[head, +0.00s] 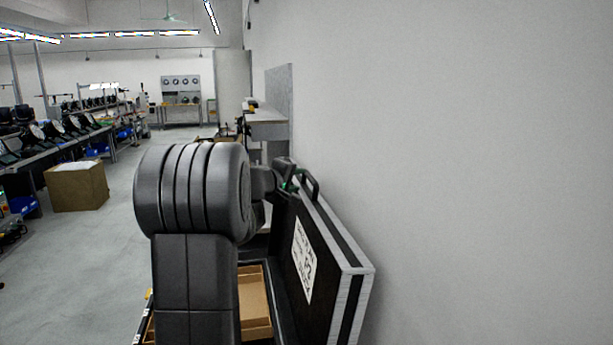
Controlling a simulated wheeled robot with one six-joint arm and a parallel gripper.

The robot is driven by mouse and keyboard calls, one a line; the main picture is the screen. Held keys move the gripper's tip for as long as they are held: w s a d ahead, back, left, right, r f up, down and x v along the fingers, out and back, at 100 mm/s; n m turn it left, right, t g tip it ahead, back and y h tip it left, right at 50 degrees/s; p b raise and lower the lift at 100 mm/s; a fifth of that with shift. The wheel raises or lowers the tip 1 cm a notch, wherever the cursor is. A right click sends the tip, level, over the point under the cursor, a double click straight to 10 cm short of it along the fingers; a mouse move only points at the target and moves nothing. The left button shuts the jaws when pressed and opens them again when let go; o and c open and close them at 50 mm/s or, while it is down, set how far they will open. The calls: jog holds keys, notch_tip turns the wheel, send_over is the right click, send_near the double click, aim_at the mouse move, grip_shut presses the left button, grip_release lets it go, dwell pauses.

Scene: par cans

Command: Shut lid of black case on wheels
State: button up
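The black case's lid (342,280) stands raised, close to the wall on the right. It has silver edges, a white label with dark writing on its left face, and a dark handle (309,185) near its far upper end. Below and left of the lid, part of the case's open body shows with a brown cardboard piece (255,300) in it. My gripper (287,172) is at the far upper end of the lid, just left of the handle. My arm hides much of the case body. The fingers are too small and covered to judge touch or opening. The wheels are out of view.
A white wall (460,150) rises close on the right. A grey bench (266,122) stands beyond the case. A cardboard box (77,186) sits on the floor at left by tables of stage lights. The grey floor (95,270) between is clear.

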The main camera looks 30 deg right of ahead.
aim_at(309, 179)
jog(key=p+x, duration=0.2)
jog(key=x, duration=0.4)
jog(key=shift+w+d+f, duration=0.1)
jog(key=shift+d, duration=0.1)
jog(key=shift+c, duration=0.5)
grip_shut()
